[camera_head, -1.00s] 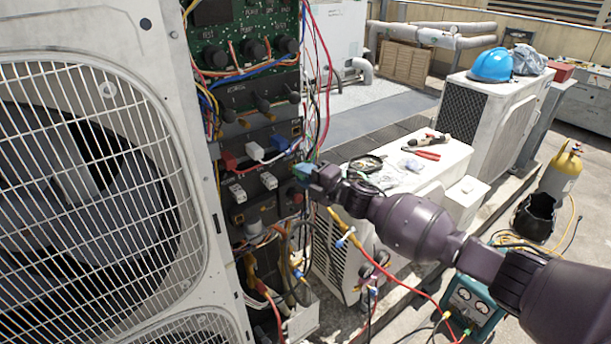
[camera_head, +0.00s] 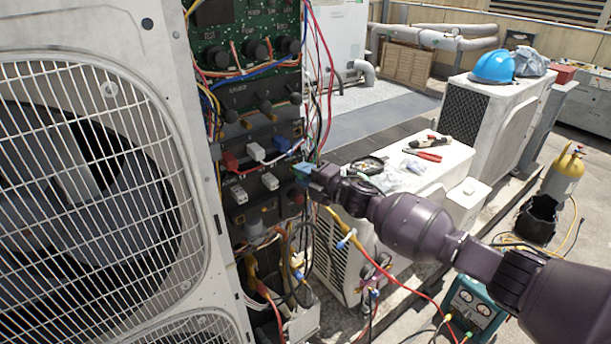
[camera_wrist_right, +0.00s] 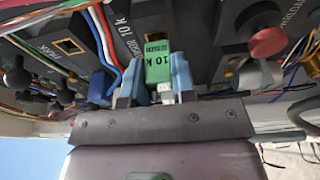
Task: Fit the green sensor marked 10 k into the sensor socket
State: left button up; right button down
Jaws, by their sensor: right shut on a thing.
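The green sensor (camera_wrist_right: 157,66), marked 10 k, is between the blue fingertips of my right gripper (camera_wrist_right: 155,84), which is shut on it. In the wrist view, a dark socket block with a tan-rimmed opening (camera_wrist_right: 155,37) is straight beyond the sensor, beside a 10 k label. The sensor overlaps its mouth, and I cannot tell whether it is inside. My left gripper is out of view.
A red round button (camera_wrist_right: 267,42) is right of the sensor in the wrist view. Red, white and blue wires (camera_wrist_right: 103,40) run close on the left. The fan grille (camera_head: 90,190) fills the left of the head view. A white unit with tools (camera_head: 412,178) stands behind my arm.

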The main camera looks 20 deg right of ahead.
jog(key=shift+w+a, duration=0.15)
jog(key=shift+w, duration=0.3)
dwell(0.5)
jog(key=c, duration=0.9)
grip_release()
jog(key=shift+o, duration=0.2)
jog(key=s+d+r+m+t+h, duration=0.1)
jog(key=s+d+r+m+h, duration=0.1)
jog(key=s+d+m, duration=0.35)
jog(key=s+d+f+m+g+h, duration=0.1)
jog(key=s+f+m+h, duration=0.2)
jog(key=s+f+m, duration=0.3)
jog(key=s+d+f+m+g+h, duration=0.1)
jog(key=s+f+m, duration=0.5)
jog(key=s, duration=1.1)
jog(key=s+d+f+m+g+h, duration=0.1)
jog(key=s+f+m+h, duration=0.3)
jog(key=s+f, duration=0.8)
jog(key=shift+f+m+g+h+b, duration=0.3)
jog(key=shift+m+g+b, duration=0.15)
jog(key=shift+m, duration=0.8)
